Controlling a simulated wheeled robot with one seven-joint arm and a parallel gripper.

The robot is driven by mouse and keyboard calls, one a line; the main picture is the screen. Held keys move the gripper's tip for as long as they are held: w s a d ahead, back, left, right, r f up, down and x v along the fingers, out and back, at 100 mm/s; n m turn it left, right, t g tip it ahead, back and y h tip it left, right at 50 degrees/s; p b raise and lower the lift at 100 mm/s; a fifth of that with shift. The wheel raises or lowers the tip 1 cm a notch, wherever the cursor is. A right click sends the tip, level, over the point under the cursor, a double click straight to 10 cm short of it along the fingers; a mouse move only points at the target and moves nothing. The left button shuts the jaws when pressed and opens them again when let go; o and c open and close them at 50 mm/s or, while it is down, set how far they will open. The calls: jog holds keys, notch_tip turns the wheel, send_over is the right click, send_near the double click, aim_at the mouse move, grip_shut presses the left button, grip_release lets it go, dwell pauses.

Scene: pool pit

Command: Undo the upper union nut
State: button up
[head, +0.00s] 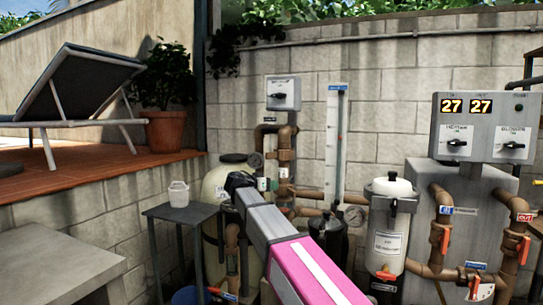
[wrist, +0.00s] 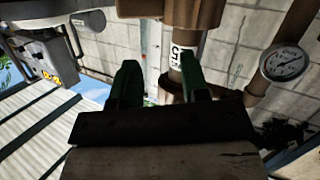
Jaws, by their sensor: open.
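My gripper (head: 238,183) is mostly hidden behind its own wrist in the head view, in front of the brown pipework. In the wrist view, my gripper (wrist: 160,76) is open, with two green fingers apart and nothing clearly held between them. A brown pipe with a white label (wrist: 176,57) stands just beyond the right finger. A thicker brown fitting (wrist: 180,12) lies at the top of that view. In the head view, thick brown collars (head: 285,154) sit on the upright pipe; I cannot tell for certain which is the upper union nut.
A pressure gauge (wrist: 283,63) is close on the right in the wrist view. The white-topped canister (head: 390,225) and grey control box (head: 486,127) stand to the right.

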aim_at(277, 153)
jog(key=a+r+m+t+h, duration=0.2)
jog(key=a+r, duration=0.5)
jog(key=r, duration=0.5)
jog(key=x, duration=1)
jog(key=shift+d+r, duration=0.1)
jog(key=shift+d, duration=0.15)
grip_shut()
